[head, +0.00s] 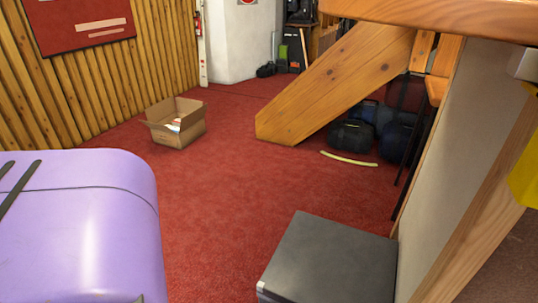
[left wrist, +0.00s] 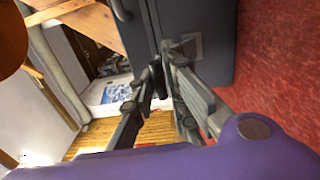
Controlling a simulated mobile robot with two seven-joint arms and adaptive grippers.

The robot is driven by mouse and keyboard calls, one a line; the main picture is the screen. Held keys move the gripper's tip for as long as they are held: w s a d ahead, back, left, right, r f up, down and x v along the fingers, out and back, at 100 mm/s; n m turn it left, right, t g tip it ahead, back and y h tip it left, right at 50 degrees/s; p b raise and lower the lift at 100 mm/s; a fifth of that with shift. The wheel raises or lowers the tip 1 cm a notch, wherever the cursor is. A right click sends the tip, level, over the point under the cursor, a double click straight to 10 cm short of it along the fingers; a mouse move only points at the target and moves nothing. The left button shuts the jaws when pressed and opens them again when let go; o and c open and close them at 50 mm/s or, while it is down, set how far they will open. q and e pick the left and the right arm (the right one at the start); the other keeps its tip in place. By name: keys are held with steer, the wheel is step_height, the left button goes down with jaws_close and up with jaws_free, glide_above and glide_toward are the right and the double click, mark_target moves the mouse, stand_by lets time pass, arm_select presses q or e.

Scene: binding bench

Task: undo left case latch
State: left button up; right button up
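A dark grey case (head: 330,255) stands on the red carpet at the lower right of the head view, cut off by the bottom edge. A small pale piece (head: 262,287) shows at its left corner; I cannot tell whether it is the latch. In the left wrist view a dark case side (left wrist: 205,20) fills the upper middle, with a greyish square plate (left wrist: 192,44) on it. My right gripper is in neither view.
A wooden beam (head: 340,85) slants down beside dark bags (head: 352,135). An open cardboard box (head: 178,125) stands on the carpet farther back. A pale curved strip (head: 349,159) lies on the floor. A wall panel (head: 455,150) borders the right. The middle carpet is clear.

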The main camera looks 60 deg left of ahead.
arm_select(q)
steer(key=shift+o, duration=1)
steer(key=shift+r, duration=5)
